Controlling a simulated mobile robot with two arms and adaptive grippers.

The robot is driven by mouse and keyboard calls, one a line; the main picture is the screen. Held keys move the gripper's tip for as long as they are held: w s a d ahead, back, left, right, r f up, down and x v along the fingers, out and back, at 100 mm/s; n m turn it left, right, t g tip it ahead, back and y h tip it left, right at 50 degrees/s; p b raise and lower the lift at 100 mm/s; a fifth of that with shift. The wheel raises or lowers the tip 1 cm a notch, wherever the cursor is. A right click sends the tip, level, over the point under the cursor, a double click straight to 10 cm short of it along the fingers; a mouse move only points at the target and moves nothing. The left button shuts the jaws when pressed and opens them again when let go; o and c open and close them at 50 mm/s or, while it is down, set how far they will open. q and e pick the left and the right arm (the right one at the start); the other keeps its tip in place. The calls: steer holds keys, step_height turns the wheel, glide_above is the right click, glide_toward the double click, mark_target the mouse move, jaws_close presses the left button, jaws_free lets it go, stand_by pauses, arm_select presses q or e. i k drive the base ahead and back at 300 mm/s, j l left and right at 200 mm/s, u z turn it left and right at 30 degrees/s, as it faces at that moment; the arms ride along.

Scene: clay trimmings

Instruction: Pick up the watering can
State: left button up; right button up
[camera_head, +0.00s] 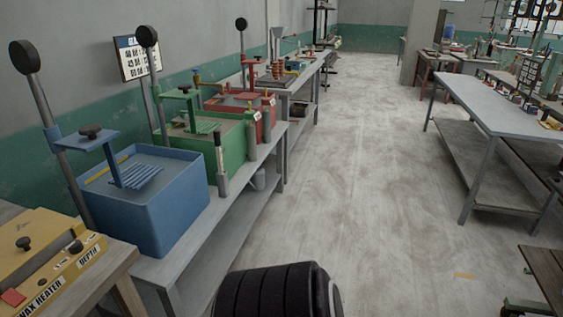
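I cannot make out a watering can in the head view. Neither of my grippers is in view.
A long bench (223,212) along the left wall bears a blue tank (172,222), a green tank (233,149) and a red tank (262,114). A yellow wax heater (45,262) stands front left. A grey table (497,103) stands right. The floor (352,150) between is clear.

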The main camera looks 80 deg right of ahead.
mark_target(257, 182)
steer(key=z, duration=2.6)
steer(key=i+l+z, duration=0.35)
steer(key=i, duration=0.4)
steer(key=i+z, duration=0.4)
steer(key=i, duration=0.35)
steer(key=i+l+u, duration=0.1)
steer(key=i+u, duration=0.2)
steer(key=i, duration=0.2)
steer(key=i+l+u, duration=0.15)
steer(key=i+u, duration=0.15)
steer(key=i, duration=0.15)
steer(key=i+l+u, duration=0.3)
steer(key=i+l, duration=0.05)
steer(key=i, duration=0.1)
